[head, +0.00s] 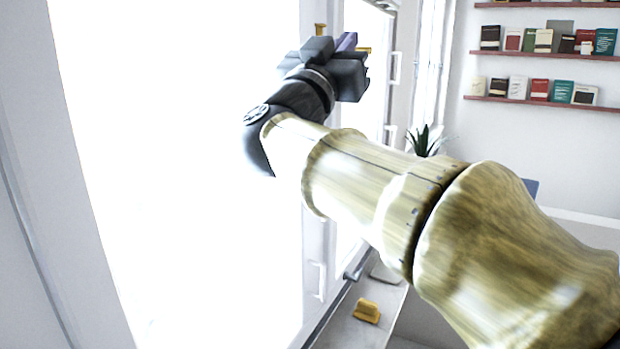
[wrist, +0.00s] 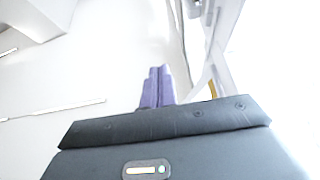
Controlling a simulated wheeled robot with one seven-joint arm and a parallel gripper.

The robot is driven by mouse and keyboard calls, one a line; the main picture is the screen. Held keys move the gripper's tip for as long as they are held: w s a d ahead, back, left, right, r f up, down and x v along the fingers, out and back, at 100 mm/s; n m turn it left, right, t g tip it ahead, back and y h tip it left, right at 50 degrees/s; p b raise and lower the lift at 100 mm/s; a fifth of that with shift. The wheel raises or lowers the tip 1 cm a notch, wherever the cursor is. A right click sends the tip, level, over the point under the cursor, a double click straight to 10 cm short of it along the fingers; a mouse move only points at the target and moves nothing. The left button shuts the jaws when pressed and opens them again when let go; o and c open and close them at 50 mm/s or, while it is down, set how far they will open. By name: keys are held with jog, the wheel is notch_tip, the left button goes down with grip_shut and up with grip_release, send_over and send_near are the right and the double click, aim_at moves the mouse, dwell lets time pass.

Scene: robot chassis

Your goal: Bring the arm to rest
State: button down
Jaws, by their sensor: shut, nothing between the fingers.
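My arm reaches up from the lower right of the head view toward the upper middle. In the head view the gripper's dark body hides most of the fingers.
A yellow object (head: 366,311) lies on a low pale surface below the arm. A plant (head: 423,141) and wall shelves (head: 545,54) with books are farther back.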

jog(key=w+a+f+n+y, duration=0.1)
jog(key=w+f+n+y, duration=0.3)
jog(key=f, duration=0.3)
jog(key=w+a+f+n+y, duration=0.2)
jog(key=w+f+n+y, duration=0.15)
jog(key=f+y, duration=0.35)
notch_tip(320, 180, down, 19)
jog(key=s+d+n+g+y, duration=0.1)
jog(key=d+n+g+y, duration=0.2)
jog(key=g, duration=0.3)
jog(key=s+d+f+m+g, duration=0.1)
jog(key=s+d+f+g, duration=0.3)
jog(key=f, duration=0.5)
jog(key=s+d+f+m+g, duration=0.1)
jog(key=s+f+g, duration=0.1)
jog(key=s+f, duration=0.45)
jog(key=s+d+f+m+g+h, duration=0.2)
jog(key=s+d+f+g, duration=0.3)
jog(key=s+f, duration=0.6)
jog(key=shift+s+g+b, duration=0.35)
jog(key=shift+s+g, duration=0.1)
jog(key=shift+g, duration=0.25)
jog(key=shift+d, duration=0.1)
jog(key=shift+w, duration=0.15)
